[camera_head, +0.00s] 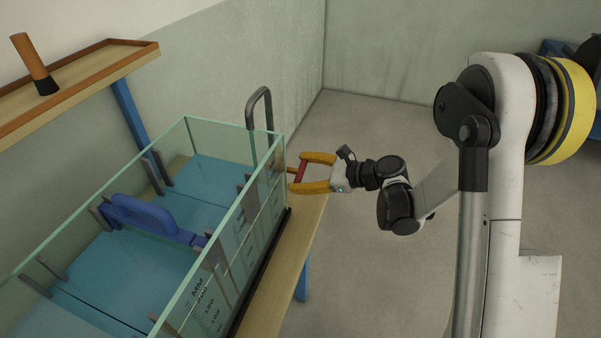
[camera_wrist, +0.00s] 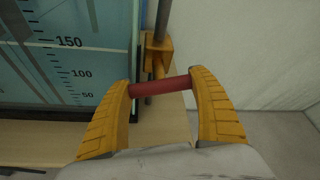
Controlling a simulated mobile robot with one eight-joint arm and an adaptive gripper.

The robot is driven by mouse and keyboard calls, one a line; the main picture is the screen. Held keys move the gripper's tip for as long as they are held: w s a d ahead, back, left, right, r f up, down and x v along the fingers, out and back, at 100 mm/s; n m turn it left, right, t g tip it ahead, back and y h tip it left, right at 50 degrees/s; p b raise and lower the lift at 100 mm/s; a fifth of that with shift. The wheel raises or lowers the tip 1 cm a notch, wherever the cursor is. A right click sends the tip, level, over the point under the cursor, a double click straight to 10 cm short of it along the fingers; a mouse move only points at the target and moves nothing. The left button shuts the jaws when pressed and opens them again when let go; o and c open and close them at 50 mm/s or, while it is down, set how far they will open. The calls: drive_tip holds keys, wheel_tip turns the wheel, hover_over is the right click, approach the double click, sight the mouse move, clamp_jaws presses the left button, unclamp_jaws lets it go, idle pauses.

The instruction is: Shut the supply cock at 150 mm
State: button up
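The supply cock has a red bar handle (camera_wrist: 160,87) on a yellow-orange body (camera_wrist: 157,55) with a grey pipe, just beyond the right end of the glass flume (camera_head: 184,121). My gripper (camera_wrist: 161,88) has its yellow fingers at the two ends of the red bar and appears to touch both. In the head view, my gripper (camera_head: 301,172) reaches in from the right at the red handle (camera_head: 301,171). A scale (camera_wrist: 75,72) on the glass reads 150, 100 and 50. Blue-green water fills the flume; its exact level against the scale is unclear.
A blue gate-like piece (camera_head: 150,214) spans inside the flume. A wooden shelf (camera_head: 100,62) with an orange-brown cylinder (camera_head: 33,60) is at upper left. The flume stands on a wooden bench (camera_head: 268,300). Bare floor (camera_head: 375,120) lies right of it.

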drive_tip(key=shift+c, duration=0.6)
drive_tip(key=m+g, duration=0.1)
drive_tip(key=m, duration=0.1)
drive_tip(key=shift+m+g+b, duration=0.4)
drive_tip(key=o, duration=1.2)
drive_tip(key=v, duration=1.2)
drive_tip(key=shift+d+f, duration=0.2)
drive_tip(key=shift+y, duration=0.3)
